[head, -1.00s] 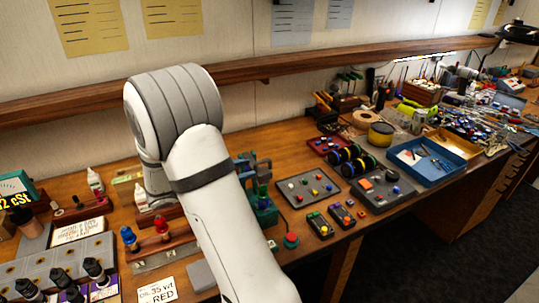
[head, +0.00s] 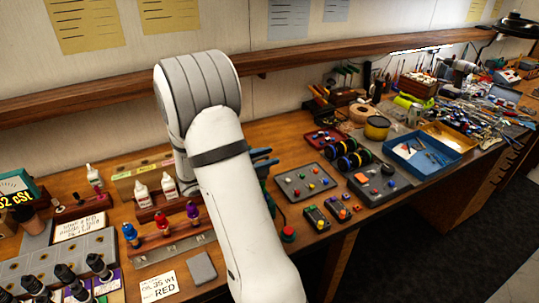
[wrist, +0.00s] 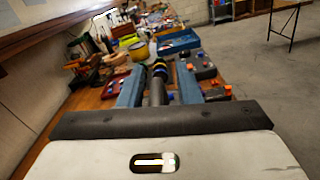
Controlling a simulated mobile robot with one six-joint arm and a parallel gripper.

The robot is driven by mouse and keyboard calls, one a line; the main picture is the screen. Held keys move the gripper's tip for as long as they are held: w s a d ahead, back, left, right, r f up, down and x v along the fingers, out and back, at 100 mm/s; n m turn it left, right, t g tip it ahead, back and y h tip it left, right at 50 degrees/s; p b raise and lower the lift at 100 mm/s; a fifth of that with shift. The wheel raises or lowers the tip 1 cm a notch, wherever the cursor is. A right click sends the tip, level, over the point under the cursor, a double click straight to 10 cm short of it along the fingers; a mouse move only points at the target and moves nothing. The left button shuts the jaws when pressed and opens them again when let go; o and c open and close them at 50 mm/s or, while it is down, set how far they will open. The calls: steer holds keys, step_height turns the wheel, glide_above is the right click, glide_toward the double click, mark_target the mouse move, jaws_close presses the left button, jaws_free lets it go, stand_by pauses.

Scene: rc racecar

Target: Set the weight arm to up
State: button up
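I cannot make out the weight arm with certainty in either view.
Red, blue and purple-topped shock stands (head: 162,222) and white bottles (head: 142,193) sit left of my arm. A grey button panel (head: 306,181), small controllers (head: 317,219) and a blue tray (head: 424,171) lie right. A wooden shelf (head: 300,64) runs above the bench.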

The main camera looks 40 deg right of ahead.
jaws_close()
